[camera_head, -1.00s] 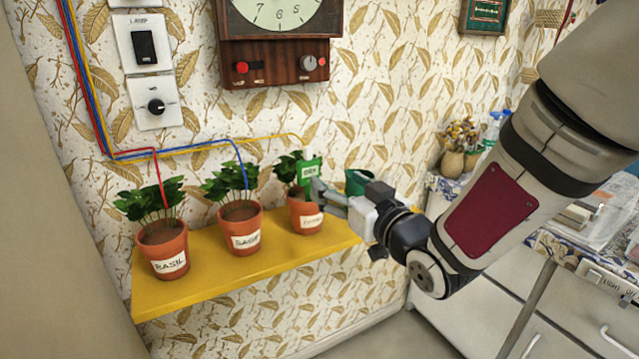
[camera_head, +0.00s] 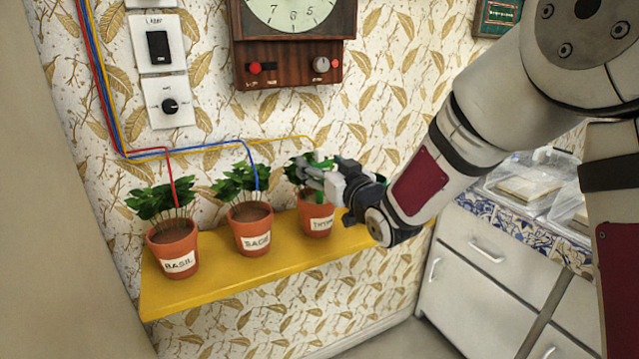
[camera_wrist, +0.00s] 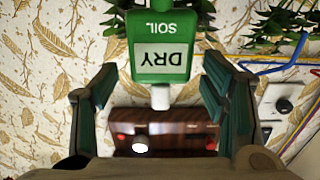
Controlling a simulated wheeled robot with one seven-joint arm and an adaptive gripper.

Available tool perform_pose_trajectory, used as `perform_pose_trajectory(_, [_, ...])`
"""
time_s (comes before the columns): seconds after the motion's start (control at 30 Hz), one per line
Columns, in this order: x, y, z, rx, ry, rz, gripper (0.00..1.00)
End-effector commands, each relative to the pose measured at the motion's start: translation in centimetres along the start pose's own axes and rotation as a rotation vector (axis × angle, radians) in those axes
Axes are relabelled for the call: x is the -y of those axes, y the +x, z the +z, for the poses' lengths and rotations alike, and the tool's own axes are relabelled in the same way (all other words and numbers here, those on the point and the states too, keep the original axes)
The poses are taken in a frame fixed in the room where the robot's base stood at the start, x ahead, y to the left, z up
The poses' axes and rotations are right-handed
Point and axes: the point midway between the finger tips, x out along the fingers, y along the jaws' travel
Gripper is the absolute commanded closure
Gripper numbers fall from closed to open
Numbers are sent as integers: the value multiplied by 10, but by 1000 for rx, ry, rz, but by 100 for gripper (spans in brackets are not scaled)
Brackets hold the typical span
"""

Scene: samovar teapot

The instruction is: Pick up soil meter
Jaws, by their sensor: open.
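The soil meter (camera_wrist: 162,42) is a green block with a pale panel reading DRY and the word SOIL, upside down in the wrist view. A white piece sticks out of its end. My gripper (camera_wrist: 158,78) is open, with one finger on each side of the meter and visible gaps between. In the head view my gripper (camera_head: 309,172) is at the plant in the right pot (camera_head: 318,226), labelled THYME, and mostly hides the meter. Where the meter meets the soil is hidden.
The pot stands on a yellow shelf (camera_head: 215,281) with a SAGE pot (camera_head: 250,225) and a BASIL pot (camera_head: 172,245) to its left. Thin wires (camera_head: 205,146) run along the wall to the plants. A wooden clock (camera_head: 290,60) hangs above. A white cabinet (camera_head: 480,275) stands at right.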

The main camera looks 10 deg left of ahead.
Motion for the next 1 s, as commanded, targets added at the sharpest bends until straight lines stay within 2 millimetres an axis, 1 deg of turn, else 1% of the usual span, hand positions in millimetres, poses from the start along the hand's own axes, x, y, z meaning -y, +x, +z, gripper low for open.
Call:
perform_pose_trajectory(0.03, [1,6,0,-2,0,-2,33])
perform_pose_trajectory(0.13, [1,13,0,-1,0,-1,33])
perform_pose_trajectory(0.37, [1,15,-1,-1,0,-1,33])
perform_pose_trajectory(0.4, [1,15,-1,-1,0,-1,38])
perform_pose_trajectory(0.47, [1,15,-1,-1,0,-1,51])
perform_pose_trajectory(0.5, [1,15,-1,-1,0,-1,61])
perform_pose_trajectory(0.57, [1,15,-1,-1,0,-1,74])
perform_pose_trajectory(0.6, [1,15,-1,-1,0,-1,83])
perform_pose_trajectory(0.63, [1,15,-1,-1,0,-1,86])
perform_pose_trajectory(0.67, [1,15,-1,-1,0,-1,86])
perform_pose_trajectory(0.7, [1,15,-1,-1,0,-1,91])
perform_pose_trajectory(0.9, [1,15,-2,-1,-1,-1,91])
perform_pose_trajectory(1.0, [1,15,-9,-3,-1,-1,91])
